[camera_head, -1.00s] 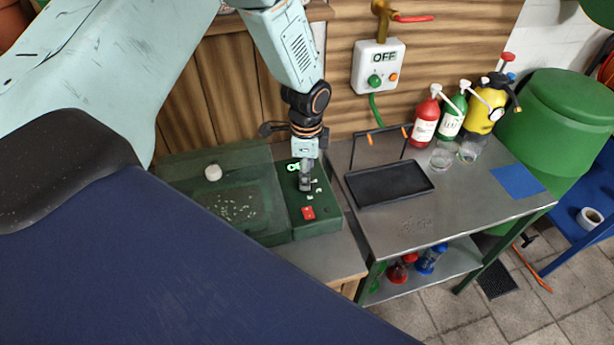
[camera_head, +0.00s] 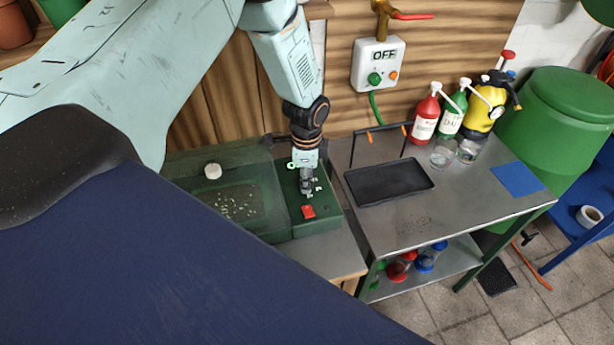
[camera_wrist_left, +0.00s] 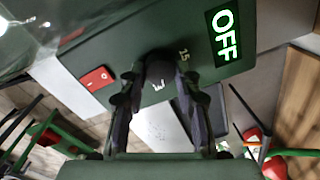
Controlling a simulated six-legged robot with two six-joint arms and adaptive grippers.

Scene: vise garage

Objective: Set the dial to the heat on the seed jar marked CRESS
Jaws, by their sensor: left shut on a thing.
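A green heater box (camera_head: 315,225) stands beside the clear-lidded seed tray (camera_head: 180,192) on the bench. In the left wrist view the box's panel (camera_wrist_left: 110,48) carries a lit display (camera_wrist_left: 223,38) reading OFF, a red rocker switch (camera_wrist_left: 97,79) and a mark "15" near the dial. My left gripper (camera_head: 307,188) is over the panel. In the left wrist view its fingers (camera_wrist_left: 158,85) are shut on the dark round dial (camera_wrist_left: 160,70). The fingers hide much of the dial and its other marks, so its pointer cannot be read. No jar label reading CRESS is legible.
A black tray (camera_head: 388,184) lies on the metal table to the right. Red and green pump bottles (camera_head: 427,118), a yellow sprayer (camera_head: 482,112) and small clear glasses (camera_head: 440,157) stand behind it. A wall box (camera_head: 378,65) shows OFF.

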